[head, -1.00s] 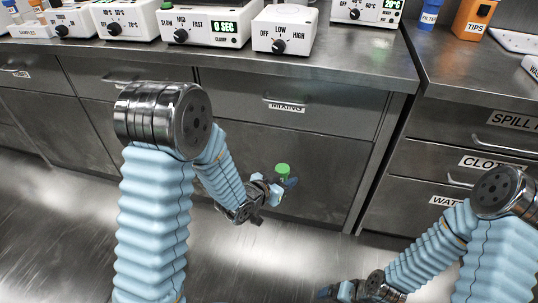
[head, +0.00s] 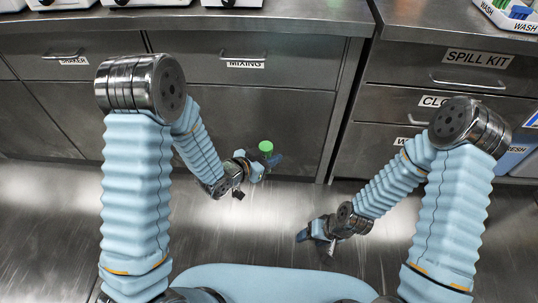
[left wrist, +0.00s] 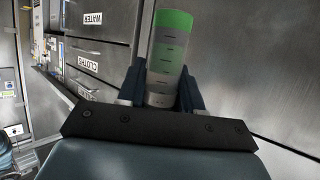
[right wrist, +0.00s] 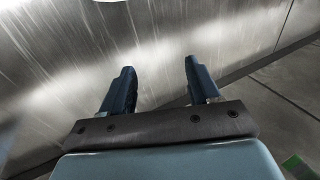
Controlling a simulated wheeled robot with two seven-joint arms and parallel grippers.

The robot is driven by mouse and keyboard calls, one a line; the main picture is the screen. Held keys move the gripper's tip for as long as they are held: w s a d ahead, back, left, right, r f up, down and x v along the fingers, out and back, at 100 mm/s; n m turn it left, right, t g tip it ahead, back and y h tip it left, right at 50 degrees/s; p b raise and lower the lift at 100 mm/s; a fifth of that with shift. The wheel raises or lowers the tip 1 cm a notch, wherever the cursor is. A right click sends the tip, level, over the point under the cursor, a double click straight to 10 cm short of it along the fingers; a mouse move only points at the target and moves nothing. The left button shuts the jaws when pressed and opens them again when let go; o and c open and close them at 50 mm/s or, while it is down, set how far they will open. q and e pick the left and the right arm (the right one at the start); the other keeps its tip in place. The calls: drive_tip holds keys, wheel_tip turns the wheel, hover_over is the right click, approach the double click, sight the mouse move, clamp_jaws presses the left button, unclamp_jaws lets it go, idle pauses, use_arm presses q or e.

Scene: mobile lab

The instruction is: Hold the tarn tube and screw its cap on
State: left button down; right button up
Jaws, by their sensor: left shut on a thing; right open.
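My left gripper (head: 262,166) is shut on the tarn tube, whose bright green top (head: 266,147) shows above the fingers in the head view. In the left wrist view the tube (left wrist: 166,62) stands roughly upright between the blue fingers. It has a green top end and a clear, marked body below. I cannot tell whether the green end is a cap seated on the tube. My right gripper (head: 314,243) is lower and to the right in the head view. Its two fingers are apart and empty in the right wrist view (right wrist: 158,92).
Steel drawers labelled MIXING (head: 245,65) and SPILL KIT (head: 478,58) stand beyond my arms, under the worktops. A wash tray (head: 500,22) sits on the right worktop. A green thing (right wrist: 298,166) shows at the right wrist view's lower right edge. Bare floor lies between the grippers.

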sight(266, 146)
drive_tip(key=w+a+r+n, duration=0.3)
drive_tip(key=w+r+n, duration=0.1)
drive_tip(key=w+n, duration=0.15)
drive_tip(key=w+a+r+n, duration=0.4)
drive_tip(key=w+n, duration=0.1)
drive_tip(key=w, duration=0.2)
drive_tip(key=w+a+r+n+h, duration=0.1)
drive_tip(key=w+a+r+n, duration=0.1)
drive_tip(key=w+r+n, duration=0.95)
drive_tip(key=s+a+r+n+h, duration=0.1)
drive_tip(key=s+a+r, duration=0.1)
drive_tip(key=r, duration=0.2)
drive_tip(key=s+a+r+n+h, duration=0.1)
drive_tip(key=s+a+r+n, duration=0.1)
drive_tip(key=s+r, duration=0.1)
drive_tip(key=s+a+r+n+h, duration=0.1)
drive_tip(key=s+a+r+n, duration=0.1)
drive_tip(key=r, duration=0.3)
drive_tip(key=shift+s+a+r+g+h, duration=0.2)
drive_tip(key=shift+r+g+h, duration=0.1)
drive_tip(key=shift+g, duration=0.1)
drive_tip(key=shift+f, duration=0.1)
drive_tip(key=shift+w+f, duration=0.1)
drive_tip(key=shift+f, duration=3.9)
